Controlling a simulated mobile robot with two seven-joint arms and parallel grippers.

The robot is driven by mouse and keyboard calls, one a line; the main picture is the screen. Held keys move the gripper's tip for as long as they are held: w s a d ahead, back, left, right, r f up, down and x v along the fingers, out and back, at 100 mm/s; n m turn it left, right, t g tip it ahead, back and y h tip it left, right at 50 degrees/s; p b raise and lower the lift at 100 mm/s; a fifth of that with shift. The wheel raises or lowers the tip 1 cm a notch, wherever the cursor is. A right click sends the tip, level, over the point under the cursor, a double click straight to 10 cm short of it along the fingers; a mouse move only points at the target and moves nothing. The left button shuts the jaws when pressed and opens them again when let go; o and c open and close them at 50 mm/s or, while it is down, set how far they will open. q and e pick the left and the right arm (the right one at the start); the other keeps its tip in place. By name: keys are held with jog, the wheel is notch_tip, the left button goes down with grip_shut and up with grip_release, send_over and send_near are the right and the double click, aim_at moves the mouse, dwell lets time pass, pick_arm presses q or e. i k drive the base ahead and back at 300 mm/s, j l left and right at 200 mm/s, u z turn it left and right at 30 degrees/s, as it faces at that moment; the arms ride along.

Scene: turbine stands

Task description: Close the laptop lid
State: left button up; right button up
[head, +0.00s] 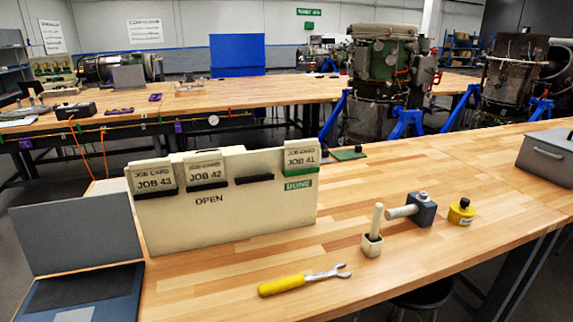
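The laptop (82,295) stands at the left end of the wooden bench in the head view. Its grey lid (75,234) is open and raised, leaning back a little from the dark base. The base is cut off by the bottom edge of the picture, with a lighter touchpad patch low on it. Neither of my grippers shows in the head view, so their places and states cannot be seen.
A cream job-card rack (225,205) stands close to the right of the lid. A yellow-handled wrench (303,280), a small holder with a peg (372,243), a mallet (420,208) and a yellow tin (461,211) lie farther right. A grey toolbox (548,155) is at the far right.

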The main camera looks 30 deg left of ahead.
aim_at(62, 236)
jog(key=k+j+z, duration=0.15)
jog(key=k+j, duration=0.65)
jog(key=k, duration=0.15)
jog(key=k+j+z, duration=0.25)
jog(key=k+j, duration=0.3)
jog(key=k+j+z, duration=0.3)
jog(key=k+j, duration=0.3)
jog(key=j+z, duration=0.1)
jog(key=j, duration=0.2)
jog(key=k+j+z, duration=0.1)
jog(key=j, duration=0.2)
jog(key=k+j+z, duration=0.1)
jog(key=j+z, duration=0.1)
jog(key=j, duration=0.35)
jog(key=k+j+z, duration=0.1)
jog(key=j, duration=0.35)
jog(key=j+z, duration=0.15)
jog(key=j, duration=0.35)
jog(key=k+j+z, duration=0.1)
jog(key=j, duration=0.35)
jog(key=k+j+z, duration=0.1)
jog(key=j, duration=0.3)
jog(key=k+j+z, duration=0.1)
jog(key=j, duration=0.35)
jog(key=k, duration=0.05)
